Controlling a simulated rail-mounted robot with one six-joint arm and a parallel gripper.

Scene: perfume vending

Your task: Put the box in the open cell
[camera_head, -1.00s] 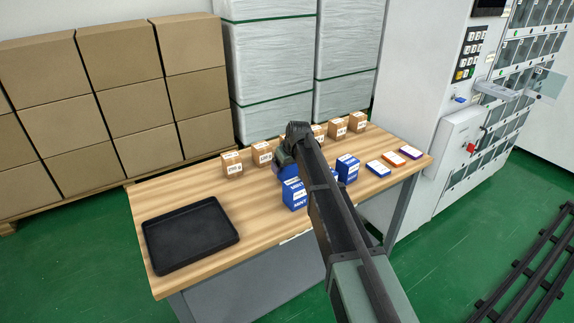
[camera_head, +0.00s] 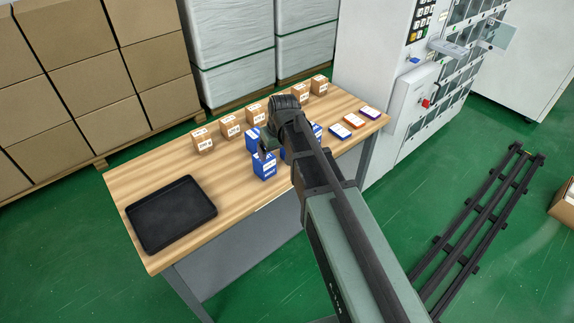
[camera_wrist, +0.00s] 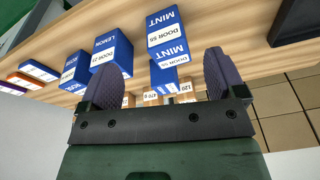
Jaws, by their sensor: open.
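Several blue boxes stand on the wooden table. The nearest in the head view is a blue box (camera_head: 265,167). The wrist view shows a blue MINT box (camera_wrist: 167,33) with a "DOOR 55" label, another blue MINT box (camera_wrist: 164,76) and a blue LEMON box (camera_wrist: 113,52). My gripper (camera_wrist: 163,78) is open, with the MINT boxes showing between and beyond its fingers. I cannot tell whether they touch. In the head view my arm hides some blue boxes. An open cell door (camera_head: 494,34) sticks out from the cabinet at upper right; its cell interior is unclear.
A black tray (camera_head: 172,213) lies at the table's left end. Several brown cartons (camera_head: 230,127) line the back edge. Flat boxes (camera_head: 354,121) lie at the right. The cabinet (camera_head: 380,75) stands beyond the table; floor rails (camera_head: 470,225) run at right.

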